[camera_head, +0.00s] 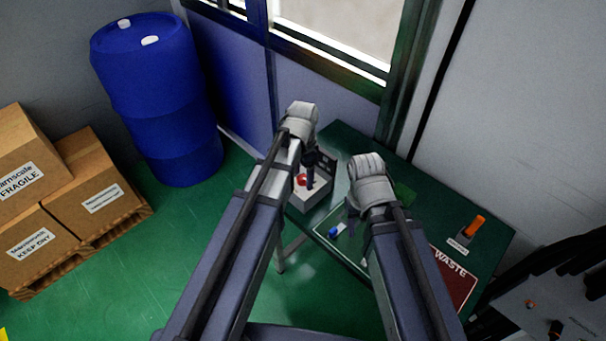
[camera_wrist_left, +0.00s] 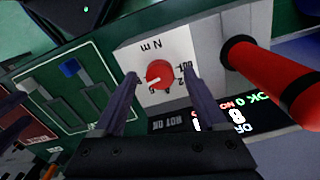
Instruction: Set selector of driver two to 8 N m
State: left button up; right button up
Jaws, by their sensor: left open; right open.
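A red round selector knob (camera_wrist_left: 160,75) sits on a white panel marked "N m" in the left wrist view. It also shows in the head view (camera_head: 300,180) on a pale box (camera_head: 312,194). My left gripper (camera_wrist_left: 161,76) is open, one finger on each side of the knob in the picture. I cannot tell whether the fingers touch it. The knob's exact setting is too small to read. My right gripper (camera_head: 351,212) is open over the table, mostly hidden behind its wrist.
A red cylinder with a black end (camera_wrist_left: 280,80) stands close to my left gripper. The green table (camera_head: 490,228) also bears a red waste mat (camera_head: 452,283) and an orange piece (camera_head: 474,226).

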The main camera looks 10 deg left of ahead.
aim_at(303, 179)
pick_arm(q)
notch_tip(303, 179, up, 8)
jog(key=p, duration=0.7)
jog(key=shift+f, duration=0.15)
jog(key=shift+s+d, duration=0.1)
jog(key=shift+s, duration=0.2)
jog(key=s+d+n, duration=0.2)
jog(key=s, duration=0.5)
jog(key=s+d+n+y, duration=0.1)
jog(key=s+d+n, duration=0.2)
jog(key=s, duration=0.4)
jog(key=shift+d+n, duration=0.3)
jog(key=shift+d, duration=0.05)
